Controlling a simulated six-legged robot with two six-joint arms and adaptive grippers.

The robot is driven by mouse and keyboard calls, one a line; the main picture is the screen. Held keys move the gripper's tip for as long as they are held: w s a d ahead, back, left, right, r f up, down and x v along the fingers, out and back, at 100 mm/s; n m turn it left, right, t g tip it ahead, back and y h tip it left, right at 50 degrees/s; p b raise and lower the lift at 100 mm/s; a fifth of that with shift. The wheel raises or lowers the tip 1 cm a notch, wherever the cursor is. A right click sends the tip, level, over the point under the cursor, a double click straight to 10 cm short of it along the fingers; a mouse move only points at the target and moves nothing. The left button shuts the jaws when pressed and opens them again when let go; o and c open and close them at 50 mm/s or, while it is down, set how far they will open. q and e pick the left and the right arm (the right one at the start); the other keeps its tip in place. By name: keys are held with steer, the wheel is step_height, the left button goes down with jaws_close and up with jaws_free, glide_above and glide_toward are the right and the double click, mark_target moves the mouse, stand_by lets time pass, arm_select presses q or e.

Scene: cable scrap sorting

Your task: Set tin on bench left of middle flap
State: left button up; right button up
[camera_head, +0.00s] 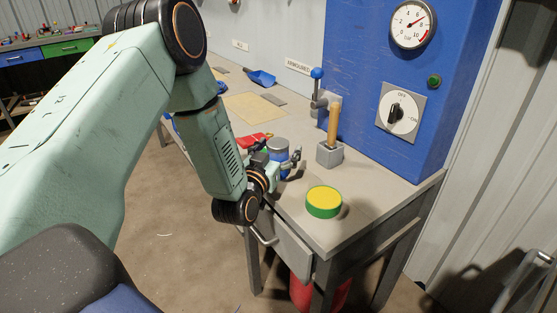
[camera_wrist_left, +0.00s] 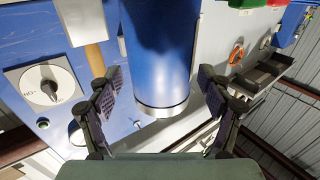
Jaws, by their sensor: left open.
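A blue cylindrical tin (camera_head: 279,146) with a grey top stands on the bench (camera_head: 365,190), partly hidden by my left gripper. In the left wrist view the blue tin (camera_wrist_left: 160,55) fills the space between the two fingers. My left gripper (camera_head: 293,161) is open, with its fingers to either side of the tin; it also shows in the left wrist view (camera_wrist_left: 165,93). I cannot tell whether either finger touches it. A grey flap-like panel (camera_head: 292,243) with a handle hangs at the bench's front edge. My right gripper is not in view.
A green and yellow round object (camera_head: 324,202) lies near the bench's front right. A wooden handle (camera_head: 334,123) stands in a grey block (camera_head: 329,154) behind it. Red items (camera_head: 252,139) lie beside the gripper. A blue panel with a gauge (camera_head: 413,24) rises at the back.

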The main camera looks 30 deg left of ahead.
arm_select(q)
steer(key=shift+a+f, duration=0.1)
steer(key=shift+a, duration=0.05)
steer(key=shift+c, duration=1.4)
steer(key=c, duration=1.3)
step_height(320, 180, up, 9)
steer(key=p, duration=0.3)
steer(key=shift+r, duration=0.55)
